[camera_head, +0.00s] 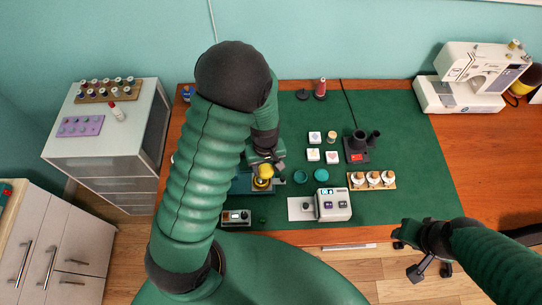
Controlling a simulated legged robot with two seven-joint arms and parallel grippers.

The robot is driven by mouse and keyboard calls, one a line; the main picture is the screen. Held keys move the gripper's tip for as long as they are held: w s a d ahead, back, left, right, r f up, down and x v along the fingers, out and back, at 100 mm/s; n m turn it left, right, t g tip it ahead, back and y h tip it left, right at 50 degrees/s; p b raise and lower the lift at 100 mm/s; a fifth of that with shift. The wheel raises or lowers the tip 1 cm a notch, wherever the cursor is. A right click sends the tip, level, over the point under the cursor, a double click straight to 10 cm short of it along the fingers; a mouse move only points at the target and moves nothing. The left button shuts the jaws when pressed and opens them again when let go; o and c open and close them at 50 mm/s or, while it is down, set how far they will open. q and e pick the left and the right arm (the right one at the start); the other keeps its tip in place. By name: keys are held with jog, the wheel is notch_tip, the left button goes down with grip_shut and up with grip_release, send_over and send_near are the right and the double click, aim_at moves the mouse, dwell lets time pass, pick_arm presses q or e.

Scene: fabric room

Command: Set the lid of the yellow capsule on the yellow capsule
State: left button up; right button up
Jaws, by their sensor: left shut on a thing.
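My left gripper (261,168) reaches down over the left part of the green mat and is shut on a small yellow round piece (265,171), which looks like the lid of the yellow capsule. More yellow (262,183) shows just below it, probably the yellow capsule. The arm hides part of this spot, and I cannot tell whether the two pieces touch. My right gripper (403,238) is off the table's front edge at the lower right, away from the capsule; its jaws are too small and dark to read.
Two teal round pieces (321,175) lie right of my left gripper. A grey-white device (333,204) stands at the front, a small display box (236,217) left of it. White square boxes (313,155), a dark red device (356,150) and a spool rack (372,181) stand further right. The mat's right side is clear.

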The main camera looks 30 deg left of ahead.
aim_at(261, 174)
pick_arm(q)
jog(key=shift+s+a+r+n+p, duration=0.15)
jog(key=shift+s+r+n+p, duration=0.15)
jog(key=shift+n+p, duration=0.3)
jog(key=shift+s+a+r+n+p, duration=0.15)
jog(key=shift+r+n+p, duration=0.1)
jog(key=shift+n+p, duration=0.3)
jog(key=shift+a+f+n, duration=0.2)
jog(key=shift+f+n, duration=0.1)
jog(key=shift+n, duration=0.05)
jog(key=f+b, duration=0.1)
jog(key=a+f+b, duration=0.1)
jog(key=shift+w+f, duration=0.1)
jog(key=shift+f, duration=0.25)
jog(key=f+b, duration=0.3)
jog(key=shift+d, duration=0.3)
jog(key=shift+d+f+b, duration=0.15)
jog(key=shift+f+b, duration=0.1)
jog(key=shift+b, duration=0.05)
jog(key=shift+a, duration=0.3)
pick_arm(e)
jog(key=shift+w+a+f, duration=0.1)
jog(key=shift+a+f, duration=0.1)
jog(key=shift+f, duration=0.25)
jog(key=shift+a+f, duration=0.2)
jog(key=shift+f, duration=0.25)
pick_arm(q)
jog(key=shift+d+r, duration=0.1)
pick_arm(e)
jog(key=shift+d, duration=0.1)
